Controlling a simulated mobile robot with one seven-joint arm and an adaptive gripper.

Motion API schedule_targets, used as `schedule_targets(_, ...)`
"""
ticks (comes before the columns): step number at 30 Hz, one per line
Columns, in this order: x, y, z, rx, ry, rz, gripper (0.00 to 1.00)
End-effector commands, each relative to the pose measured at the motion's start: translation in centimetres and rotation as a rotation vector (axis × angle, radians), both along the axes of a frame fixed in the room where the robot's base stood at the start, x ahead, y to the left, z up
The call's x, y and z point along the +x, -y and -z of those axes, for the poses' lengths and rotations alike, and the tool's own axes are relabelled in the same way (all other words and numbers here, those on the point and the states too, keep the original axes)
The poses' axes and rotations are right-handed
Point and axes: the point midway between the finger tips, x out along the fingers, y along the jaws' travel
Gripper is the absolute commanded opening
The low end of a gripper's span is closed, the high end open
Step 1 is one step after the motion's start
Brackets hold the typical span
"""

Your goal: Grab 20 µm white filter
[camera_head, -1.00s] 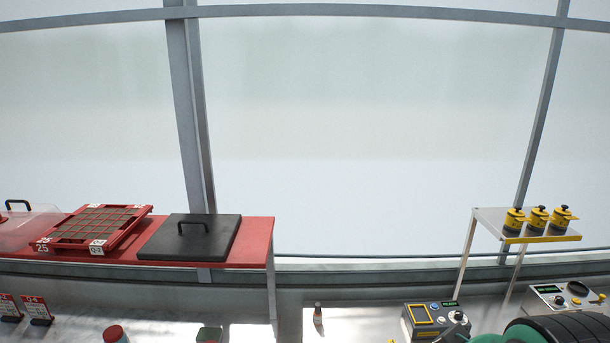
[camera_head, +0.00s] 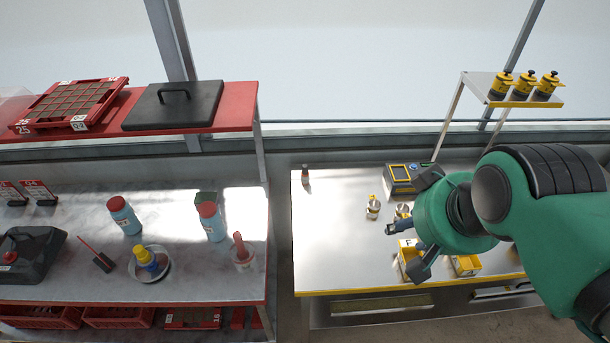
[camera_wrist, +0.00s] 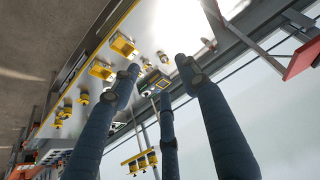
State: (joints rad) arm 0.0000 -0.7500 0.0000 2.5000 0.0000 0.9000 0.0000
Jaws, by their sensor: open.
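I cannot pick out a 20 µm white filter with certainty; labels are too small to read. Two small yellow boxes stand near the front of the steel table: the left box (camera_head: 408,256), partly behind my gripper, and the right box (camera_head: 465,265). They also show in the wrist view as a box (camera_wrist: 122,45) and another box (camera_wrist: 100,70). My gripper (camera_head: 406,249) is open and empty above the table, with its fingers toward the left. In the wrist view its three blue-grey fingers (camera_wrist: 160,74) are spread, with nothing between them.
The steel table (camera_head: 335,240) has free room at left. A yellow-grey device (camera_head: 405,178) and small metal containers (camera_head: 373,207) stand behind my gripper. Several yellow pots (camera_head: 524,86) stand on a raised shelf.

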Motion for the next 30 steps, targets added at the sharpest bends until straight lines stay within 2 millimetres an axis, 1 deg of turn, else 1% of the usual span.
schedule_targets(5,0.0,0.0,0.0,0.000,0.000,0.000,0.44)
schedule_targets(6,0.0,0.0,0.0,0.000,0.000,0.000,0.48)
schedule_targets(16,0.1,0.0,-0.1,0.000,0.000,0.001,0.48)
schedule_targets(20,0.6,-0.1,-0.4,0.003,-0.005,0.004,0.48)
schedule_targets(23,1.5,-0.2,-0.8,0.008,-0.013,0.011,0.48)
schedule_targets(26,2.9,-0.3,-1.5,0.016,-0.025,0.021,0.48)
schedule_targets(30,5.4,-0.6,-2.6,0.028,-0.046,0.040,0.48)
